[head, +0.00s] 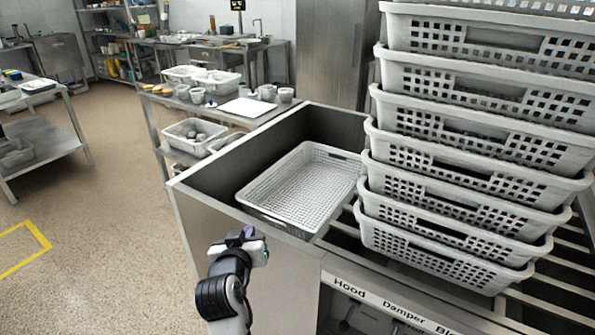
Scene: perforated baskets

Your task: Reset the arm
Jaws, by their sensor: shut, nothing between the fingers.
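My gripper (248,237) shows in the head view at the lower middle, at the end of my arm. It is shut and empty. It is in front of the metal counter unit's front panel, apart from the baskets as far as the view shows. A single empty white perforated basket (262,196) sits on the unit behind and to the right of my gripper. A tall stack of several white perforated baskets (460,175) stands on the right.
The metal unit (205,212) has a raised rim and a labelled front panel (385,307). Steel shelves with tubs (195,134) stand behind it. A steel table (35,155) is at the far left. The floor (110,240) on the left is clear, with a yellow marking.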

